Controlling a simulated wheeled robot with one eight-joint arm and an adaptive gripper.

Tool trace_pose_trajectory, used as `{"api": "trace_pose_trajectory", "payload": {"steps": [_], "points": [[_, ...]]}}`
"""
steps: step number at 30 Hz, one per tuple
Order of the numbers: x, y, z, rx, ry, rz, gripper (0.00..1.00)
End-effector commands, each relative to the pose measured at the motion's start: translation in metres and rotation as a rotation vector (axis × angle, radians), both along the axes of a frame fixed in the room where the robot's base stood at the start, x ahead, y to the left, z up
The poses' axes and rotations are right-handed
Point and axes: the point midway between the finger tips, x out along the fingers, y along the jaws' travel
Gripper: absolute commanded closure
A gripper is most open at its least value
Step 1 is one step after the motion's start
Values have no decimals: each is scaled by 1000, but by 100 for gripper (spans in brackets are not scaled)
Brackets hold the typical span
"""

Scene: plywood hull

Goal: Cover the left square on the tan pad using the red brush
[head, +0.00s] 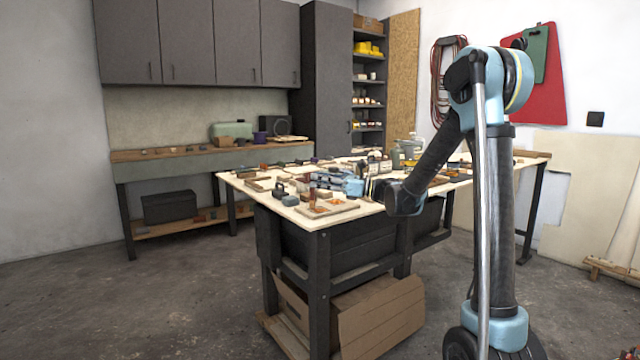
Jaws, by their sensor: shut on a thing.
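The tan pad (345,207) lies near the front corner of the light worktable, with small orange-red patches on it. The left square is too small to make out clearly. My gripper (317,182) reaches in low from the right, over the pad. It is shut on a thin, upright, dark reddish thing (312,196), which looks like the red brush. The brush's lower end is at the left part of the pad; I cannot tell whether it touches. My arm hides part of the table to the right.
Several small blocks, tools and dark weights crowd the worktable (232,178) left of and behind the pad. Jars (408,150) stand at the back. A cardboard box (380,318) sits on the shelf below. The floor in front is clear.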

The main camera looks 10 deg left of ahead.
Motion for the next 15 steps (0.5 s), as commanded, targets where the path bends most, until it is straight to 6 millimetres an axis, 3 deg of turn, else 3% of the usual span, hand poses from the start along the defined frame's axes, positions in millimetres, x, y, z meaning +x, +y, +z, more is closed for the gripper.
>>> {"api": "trace_pose_trajectory", "payload": {"steps": [15], "points": [[-11,-12,0,0,0,0,100]]}}
